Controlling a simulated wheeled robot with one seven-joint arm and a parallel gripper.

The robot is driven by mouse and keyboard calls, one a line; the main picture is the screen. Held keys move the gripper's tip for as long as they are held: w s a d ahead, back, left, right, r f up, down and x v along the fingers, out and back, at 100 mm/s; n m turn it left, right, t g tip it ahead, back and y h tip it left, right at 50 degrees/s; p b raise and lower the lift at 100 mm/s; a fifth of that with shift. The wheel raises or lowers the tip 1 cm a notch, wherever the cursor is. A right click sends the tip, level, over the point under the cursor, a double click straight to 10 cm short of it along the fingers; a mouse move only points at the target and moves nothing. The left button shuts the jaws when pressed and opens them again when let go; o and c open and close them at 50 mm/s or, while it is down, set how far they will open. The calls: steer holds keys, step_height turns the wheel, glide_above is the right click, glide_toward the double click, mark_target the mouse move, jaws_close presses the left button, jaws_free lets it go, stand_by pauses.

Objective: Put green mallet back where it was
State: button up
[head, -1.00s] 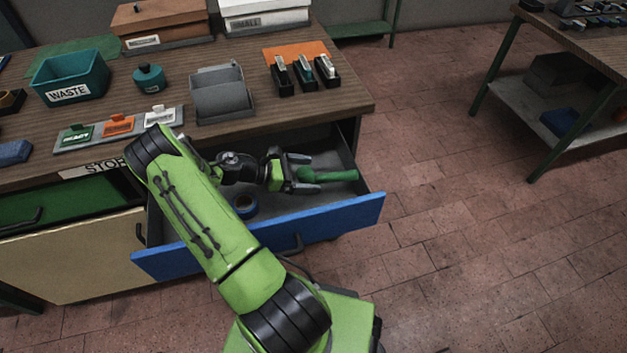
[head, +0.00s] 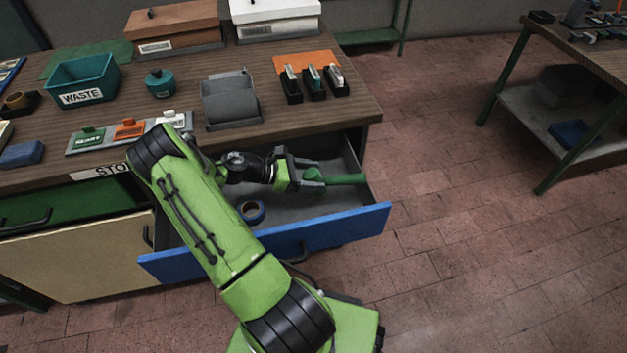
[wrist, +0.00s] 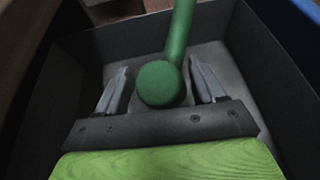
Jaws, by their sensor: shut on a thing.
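The green mallet (head: 345,179) is at the right end of the open blue-fronted drawer (head: 300,231), its handle pointing right. My gripper (head: 313,173) reaches in over the drawer and is shut on the mallet at its head end. In the wrist view the round green head (wrist: 160,84) sits between the two grey fingers (wrist: 158,84), and the handle (wrist: 180,30) runs up and away. I cannot tell whether the mallet touches the drawer floor.
The drawer walls stand close around my gripper. The worktop above holds a WASTE bin (head: 82,82), a grey sloped holder (head: 229,100) and black holders (head: 315,87) on the right. The floor right of the drawer is clear.

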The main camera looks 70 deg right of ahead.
step_height(320, 180, up, 7)
steer(key=shift+r+p, duration=0.2)
steer(key=shift+p, duration=0.75)
steer(key=shift+n+t+h, duration=0.3)
steer(key=shift+t, duration=0.3)
steer(key=w+a+f+n+t+b, duration=0.1)
steer(key=f+t+b, duration=0.1)
steer(key=f, duration=0.1)
steer(key=w+a+f+n+t+h+b, duration=0.1)
steer(key=f+b, duration=0.2)
steer(key=w+a+f+n+t+b, duration=0.1)
steer(key=f+t+b, duration=0.1)
steer(key=f+b, duration=0.1)
steer(key=shift+w+a+f+t, duration=0.1)
steer(key=shift+w+t, duration=0.2)
